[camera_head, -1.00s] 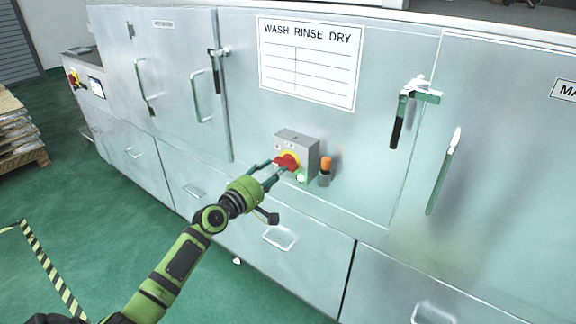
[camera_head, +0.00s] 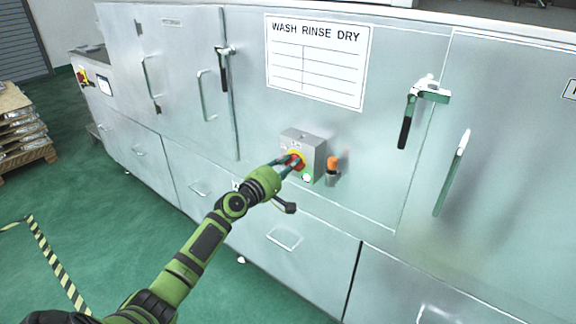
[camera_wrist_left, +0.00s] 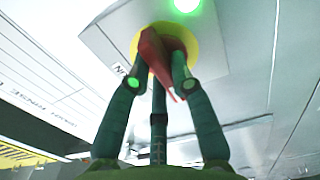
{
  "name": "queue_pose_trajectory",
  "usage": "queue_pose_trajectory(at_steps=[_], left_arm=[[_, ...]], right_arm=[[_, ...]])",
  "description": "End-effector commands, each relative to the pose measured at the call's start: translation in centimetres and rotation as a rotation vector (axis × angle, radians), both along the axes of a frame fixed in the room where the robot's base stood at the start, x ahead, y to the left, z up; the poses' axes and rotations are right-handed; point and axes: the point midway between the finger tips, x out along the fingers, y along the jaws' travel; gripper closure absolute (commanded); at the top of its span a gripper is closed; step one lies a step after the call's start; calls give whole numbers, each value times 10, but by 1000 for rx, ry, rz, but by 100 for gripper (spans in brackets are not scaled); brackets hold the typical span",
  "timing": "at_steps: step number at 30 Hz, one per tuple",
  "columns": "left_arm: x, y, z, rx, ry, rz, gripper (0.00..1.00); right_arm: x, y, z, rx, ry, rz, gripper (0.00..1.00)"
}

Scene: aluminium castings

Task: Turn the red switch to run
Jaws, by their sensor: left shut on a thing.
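The red switch (camera_head: 294,160) sits on a yellow round plate on the front of a small grey box (camera_head: 311,149) fixed to the metal cabinet. My left gripper (camera_head: 287,164) reaches it from the lower left and its fingers are shut on the red handle. In the left wrist view the red switch (camera_wrist_left: 155,58) stands between the fingertips (camera_wrist_left: 158,80) against the yellow plate. The handle looks slanted there. A lit green lamp (camera_wrist_left: 187,4) shows on the box beside the plate. Most lettering around the switch is hidden or too small to read. My right gripper is not in view.
An orange-topped cylinder (camera_head: 333,168) sticks out just right of the box. A sign reading WASH RINSE DRY (camera_head: 317,61) hangs above. Latch handles (camera_head: 408,118) and door handles stick out from the cabinet. Green floor (camera_head: 84,199) is open at left, near a loaded pallet (camera_head: 27,151).

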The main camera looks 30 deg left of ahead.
Motion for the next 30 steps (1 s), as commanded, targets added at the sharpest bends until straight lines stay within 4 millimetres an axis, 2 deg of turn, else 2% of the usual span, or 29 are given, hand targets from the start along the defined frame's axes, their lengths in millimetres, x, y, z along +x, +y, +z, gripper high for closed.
queue_pose_trajectory(at_steps=[11,30], left_arm=[[0,0,-2,96,-8,0,100],[0,-2,-3,663,-52,0,100]], right_arm=[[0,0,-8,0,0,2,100],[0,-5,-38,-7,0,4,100]])
